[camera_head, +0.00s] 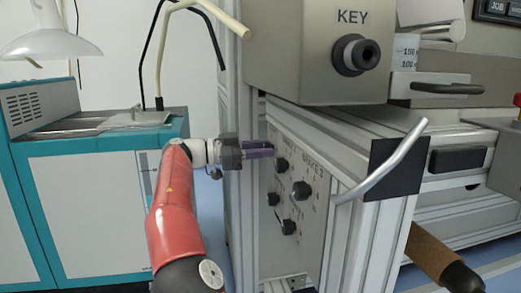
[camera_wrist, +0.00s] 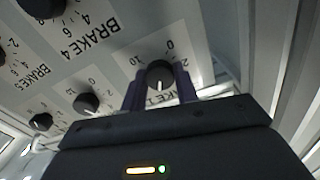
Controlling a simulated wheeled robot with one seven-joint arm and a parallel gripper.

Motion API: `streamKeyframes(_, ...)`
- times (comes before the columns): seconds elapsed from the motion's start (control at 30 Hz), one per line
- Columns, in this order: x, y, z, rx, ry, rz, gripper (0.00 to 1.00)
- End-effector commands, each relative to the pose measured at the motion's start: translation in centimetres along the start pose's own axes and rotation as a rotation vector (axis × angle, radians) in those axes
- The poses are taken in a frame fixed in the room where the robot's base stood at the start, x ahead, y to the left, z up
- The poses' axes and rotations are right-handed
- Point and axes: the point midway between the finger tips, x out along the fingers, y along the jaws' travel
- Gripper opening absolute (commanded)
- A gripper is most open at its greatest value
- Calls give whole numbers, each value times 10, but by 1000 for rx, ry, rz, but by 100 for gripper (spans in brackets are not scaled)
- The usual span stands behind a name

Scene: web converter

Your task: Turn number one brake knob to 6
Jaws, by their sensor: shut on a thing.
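In the wrist view my gripper (camera_wrist: 160,88) has its two dark fingers on either side of a round black brake knob (camera_wrist: 159,73), shut on it. The label below this knob is partly hidden by my gripper and seems to read BRAKE 1. The knob's white pointer line faces down in the picture, toward my gripper; the 0, 2 and 10 marks show, while the number at the pointer is hidden. In the head view my gripper (camera_head: 262,150) reaches the upper left of the brake panel (camera_head: 315,225), and the held knob is hidden behind the fingers.
Other black knobs sit close by on the panel, one (camera_wrist: 87,103) left of my gripper in the wrist view. In the head view a grey KEY box (camera_head: 310,60) overhangs the panel, and a bent metal handle (camera_head: 385,165) sticks out at its right.

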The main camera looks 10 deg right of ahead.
Motion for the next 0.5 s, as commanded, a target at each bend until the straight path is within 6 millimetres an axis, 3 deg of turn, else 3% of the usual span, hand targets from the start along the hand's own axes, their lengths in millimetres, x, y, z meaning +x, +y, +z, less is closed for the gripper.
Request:
streamKeyframes(0.47,0,0,1,11,-2,0,7)
streamKeyframes(0.5,0,0,1,10,-2,0,35)
